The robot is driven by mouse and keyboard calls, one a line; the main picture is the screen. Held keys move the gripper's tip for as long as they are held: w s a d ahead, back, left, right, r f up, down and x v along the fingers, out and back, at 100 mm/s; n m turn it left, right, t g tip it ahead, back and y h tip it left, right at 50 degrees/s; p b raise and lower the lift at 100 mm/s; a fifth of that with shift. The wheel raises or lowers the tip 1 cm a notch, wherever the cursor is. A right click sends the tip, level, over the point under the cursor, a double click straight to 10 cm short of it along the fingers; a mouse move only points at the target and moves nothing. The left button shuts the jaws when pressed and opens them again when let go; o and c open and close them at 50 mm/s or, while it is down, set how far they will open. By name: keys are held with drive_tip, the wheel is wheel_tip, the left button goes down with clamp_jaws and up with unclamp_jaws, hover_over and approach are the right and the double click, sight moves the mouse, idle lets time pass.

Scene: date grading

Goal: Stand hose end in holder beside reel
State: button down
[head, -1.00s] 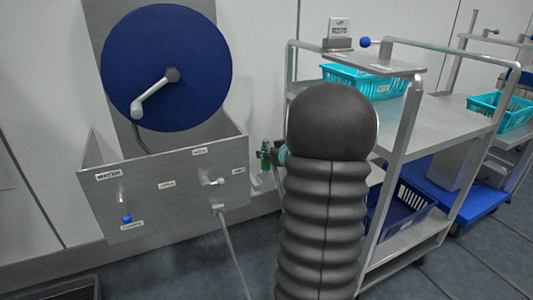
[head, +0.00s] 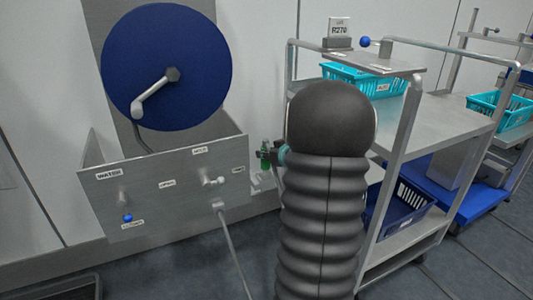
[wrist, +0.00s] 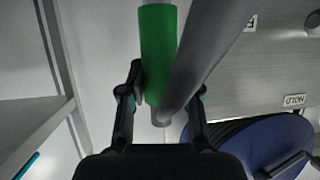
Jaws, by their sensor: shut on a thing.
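The hose end has a green sleeve (wrist: 158,45) and sits upright between the fingers of my gripper (wrist: 163,95) in the wrist view. My gripper is shut on it. The green part also shows small in the head view (head: 265,160), just right of the steel panel and left of my dark arm, which hides most of the gripper. The blue reel (head: 165,65) hangs on the wall above the panel. A small metal fitting (head: 215,181) sticks out under the HOLD label (head: 200,150); whether it is the holder is unclear. The hose end is apart from it.
The steel panel (head: 150,195) carries a blue-tipped valve handle (head: 127,217). A grey line (head: 233,250) runs from its lower edge to the floor. A steel cart (head: 455,125) with a turquoise basket (head: 345,77) and a blue crate (head: 405,210) stands close right of my arm.

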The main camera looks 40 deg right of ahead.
sight(268, 166)
drive_tip(key=shift+f+b, duration=1.55)
drive_tip(key=shift+f, duration=1.05)
drive_tip(key=c, duration=0.7)
unclamp_jaws()
drive_tip(key=shift+c, duration=0.2)
drive_tip(key=v, duration=1.2)
